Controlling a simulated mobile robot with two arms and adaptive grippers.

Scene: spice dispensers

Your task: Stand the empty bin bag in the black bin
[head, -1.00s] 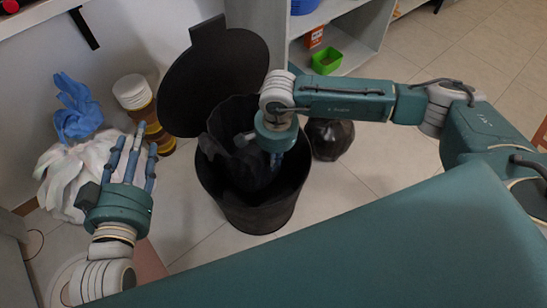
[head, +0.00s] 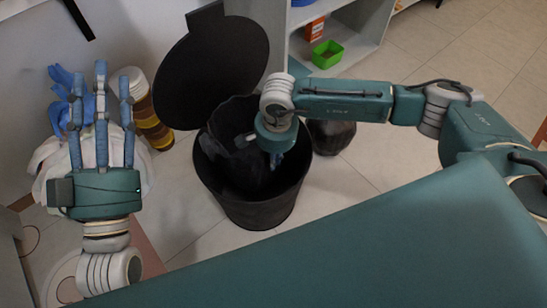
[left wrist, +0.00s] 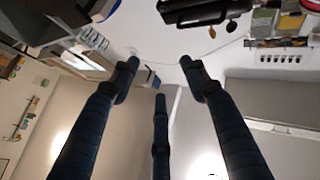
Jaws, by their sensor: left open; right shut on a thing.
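The black bin (head: 256,213) stands on the tiled floor with its round lid (head: 210,72) raised at the back. The dark empty bin bag (head: 229,120) is inside the bin's mouth, upright, its upper part above the rim. My right gripper (head: 275,165) points down over the bin and is shut on the bag's right side; its fingertips are partly hidden. My left gripper (head: 100,85) is open and empty, well left of the bin, fingers spread and pointing up in the picture. Its three spread fingers also show in the left wrist view (left wrist: 160,85), with nothing between them.
A white bag (head: 50,165) with blue cloth (head: 58,80) lies behind my left gripper. A round dark bag (head: 331,135) sits behind the bin at right. A shelf holds a green box (head: 327,53).

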